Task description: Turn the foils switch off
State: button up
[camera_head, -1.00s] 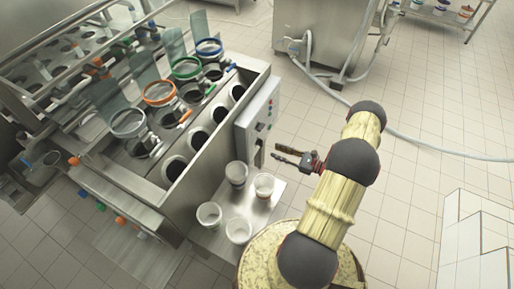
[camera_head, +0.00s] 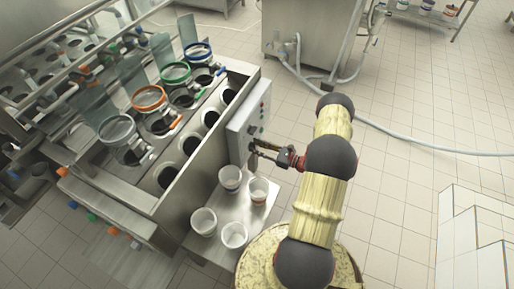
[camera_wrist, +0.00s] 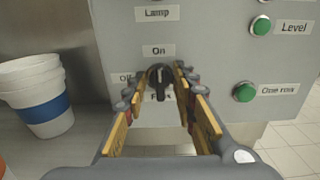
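A black rotary switch (camera_wrist: 160,82) sits on the grey control panel (camera_wrist: 215,60) in the wrist view. An "On" label (camera_wrist: 158,51) is above it and a partly covered "Off" label (camera_wrist: 123,79) is to its left. The label below it is mostly hidden, so I cannot read its full name. The switch's grip looks about upright, towards "On". My gripper (camera_wrist: 160,76) is open, with its fingertips on either side of the switch and small gaps showing. In the head view my gripper (camera_head: 256,150) is at the panel's front face.
The panel also carries a green "Level" button (camera_wrist: 261,26) and a green "One mix" button (camera_wrist: 245,91). Stacked white cups with a blue band (camera_wrist: 38,98) stand left of my gripper. Several cups stand on a steel shelf (camera_head: 217,243) below the panel. Floor to the right is clear.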

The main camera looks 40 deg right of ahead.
jog(key=shift+c, duration=1)
grip_shut()
jog(key=shift+n, duration=0.4)
jog(key=n+b, duration=0.1)
jog(key=n, duration=0.2)
jog(key=n+b, duration=0.2)
jog(key=n, duration=0.1)
jog(key=shift+a+f+n, duration=0.15)
jog(key=shift+n, duration=0.15)
jog(key=n+b, duration=0.3)
jog(key=n, duration=0.2)
jog(key=shift+s+f, duration=0.1)
jog(key=n+b, duration=0.2)
jog(key=n, duration=0.3)
jog(key=shift+a, duration=0.1)
jog(key=shift+n+b, duration=0.35)
jog(key=shift+n, duration=0.05)
